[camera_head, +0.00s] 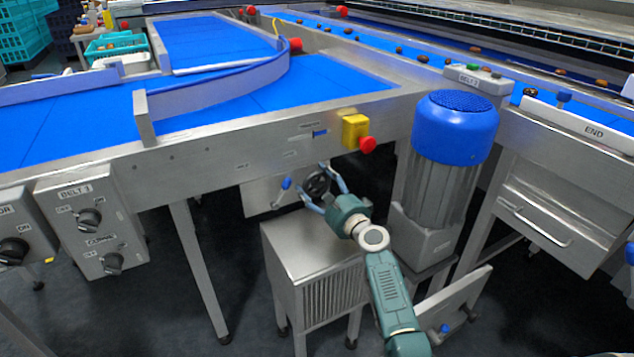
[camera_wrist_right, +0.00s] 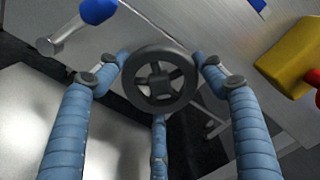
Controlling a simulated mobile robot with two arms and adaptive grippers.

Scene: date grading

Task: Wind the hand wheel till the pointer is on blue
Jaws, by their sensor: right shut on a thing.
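The dark hand wheel (camera_head: 317,184) sits under the edge of the steel conveyor frame. In the right wrist view the round spoked wheel (camera_wrist_right: 159,84) faces me. My right gripper (camera_head: 324,182) is shut on the wheel, with blue fingers at its left and right sides and a third finger below. A small blue mark (camera_head: 320,133) shows on the frame above the wheel; a blue patch also shows at the top of the wrist view (camera_wrist_right: 258,4). I cannot make out a pointer or where it stands. My left gripper is not in view.
A lever with a blue knob (camera_head: 286,183) is close left of the wheel. A yellow box with a red button (camera_head: 367,145) is above right. A blue-topped motor (camera_head: 456,127) stands right, a steel cabinet (camera_head: 302,243) below. A switch box (camera_head: 92,222) hangs left.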

